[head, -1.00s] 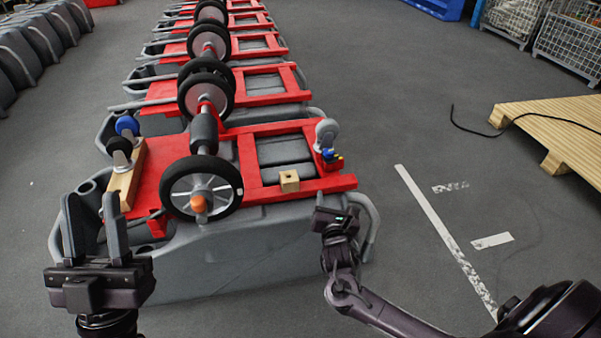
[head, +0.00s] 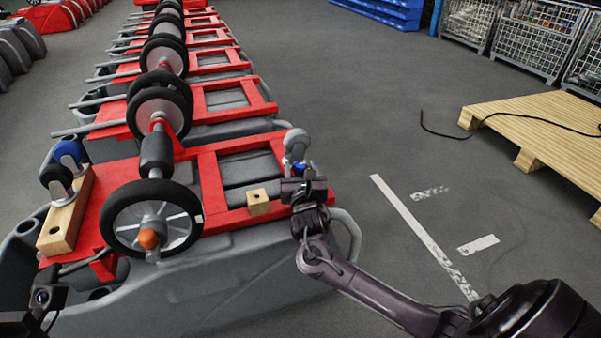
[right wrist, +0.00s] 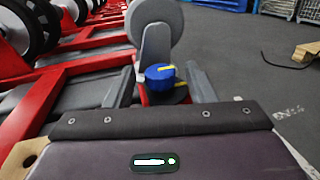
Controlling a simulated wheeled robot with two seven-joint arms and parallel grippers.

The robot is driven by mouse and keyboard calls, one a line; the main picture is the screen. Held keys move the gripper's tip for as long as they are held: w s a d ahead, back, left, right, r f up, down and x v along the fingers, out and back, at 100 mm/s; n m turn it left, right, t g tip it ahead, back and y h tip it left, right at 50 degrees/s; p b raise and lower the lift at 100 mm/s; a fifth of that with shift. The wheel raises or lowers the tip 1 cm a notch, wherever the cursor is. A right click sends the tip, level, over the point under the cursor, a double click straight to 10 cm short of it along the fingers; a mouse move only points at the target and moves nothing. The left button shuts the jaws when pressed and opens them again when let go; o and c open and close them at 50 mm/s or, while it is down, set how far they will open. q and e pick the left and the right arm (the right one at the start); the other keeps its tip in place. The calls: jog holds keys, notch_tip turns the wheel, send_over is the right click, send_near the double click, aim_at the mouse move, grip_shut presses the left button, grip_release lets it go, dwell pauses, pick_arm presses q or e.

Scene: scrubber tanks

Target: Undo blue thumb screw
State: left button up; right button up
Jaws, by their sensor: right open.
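The blue thumb screw (right wrist: 160,77) has a yellow mark on its top and stands beside a grey caster wheel (right wrist: 155,25) in the right wrist view. In the head view a bit of the blue thumb screw (head: 301,167) shows just beyond my right gripper (head: 300,175). My right gripper is open, its fingers on either side of the screw in the right wrist view (right wrist: 163,84); I cannot tell whether they touch it. Only a dark part of my left gripper (head: 42,300) shows at the lower left; its fingers are hidden.
The screw sits at the right end of a red frame (head: 212,185) on a grey tank (head: 260,260). A wooden block (head: 258,203) and a large wheel (head: 150,218) are to its left. Similar tanks line up behind.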

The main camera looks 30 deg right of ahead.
jog(key=c, duration=1)
